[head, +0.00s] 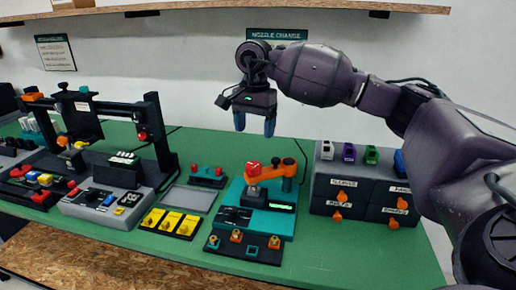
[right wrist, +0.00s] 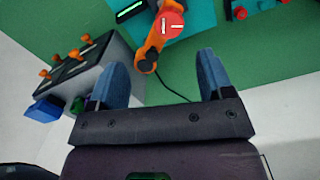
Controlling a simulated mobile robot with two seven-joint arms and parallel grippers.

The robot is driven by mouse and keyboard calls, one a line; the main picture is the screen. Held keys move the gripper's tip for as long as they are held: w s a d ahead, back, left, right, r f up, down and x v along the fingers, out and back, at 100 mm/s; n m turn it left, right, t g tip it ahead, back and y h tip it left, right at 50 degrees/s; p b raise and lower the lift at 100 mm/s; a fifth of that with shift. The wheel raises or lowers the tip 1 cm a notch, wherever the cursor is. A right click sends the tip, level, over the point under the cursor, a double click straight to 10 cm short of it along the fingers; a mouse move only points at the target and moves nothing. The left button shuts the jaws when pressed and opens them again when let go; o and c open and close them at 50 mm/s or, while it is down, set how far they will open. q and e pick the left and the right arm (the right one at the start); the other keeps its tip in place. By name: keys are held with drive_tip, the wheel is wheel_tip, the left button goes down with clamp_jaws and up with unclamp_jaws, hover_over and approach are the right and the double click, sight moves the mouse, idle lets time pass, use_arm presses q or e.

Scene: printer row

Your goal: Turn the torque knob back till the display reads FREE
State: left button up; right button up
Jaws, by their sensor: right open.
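The torque knob (head: 253,167) is red with a white mark and sits on the end of an orange arm (head: 285,170) above a teal station (head: 233,192). The knob also shows in the right wrist view (right wrist: 172,25), near the top. The display (head: 283,206) is a small lit green strip on the station's front; its text is too small to read. My right gripper (head: 255,125) is open and empty, fingers down, above and behind the knob, apart from it. Its two blue fingers show in the right wrist view (right wrist: 163,75). My left gripper is not in view.
A dark tray (head: 243,248) with brass-coloured parts lies in front of the station. A grey drawer cabinet (head: 327,197) with orange handles stands to the right. A yellow-switch panel (head: 171,223) and a grey pad (head: 188,198) are to the left. A shelf (head: 200,5) runs above.

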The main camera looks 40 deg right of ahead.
sight(254, 165)
drive_tip(key=f+m+p, duration=0.1)
drive_tip(key=f+m, duration=0.2)
drive_tip(key=w+f+m+p, duration=0.1)
drive_tip(key=f+m, duration=0.3)
drive_tip(key=f+m+p, duration=0.2)
drive_tip(key=f+m, duration=0.1)
drive_tip(key=f, duration=0.1)
drive_tip(key=shift+w+d+m, duration=0.15)
drive_tip(key=shift+d+m, duration=0.15)
drive_tip(key=shift+m, duration=0.1)
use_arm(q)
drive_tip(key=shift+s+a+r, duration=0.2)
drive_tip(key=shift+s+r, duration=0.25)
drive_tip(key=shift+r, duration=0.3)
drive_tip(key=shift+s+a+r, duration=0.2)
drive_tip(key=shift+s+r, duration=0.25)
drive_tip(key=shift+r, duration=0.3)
use_arm(e)
drive_tip(key=shift+f, duration=0.55)
drive_tip(key=shift+c, duration=0.2)
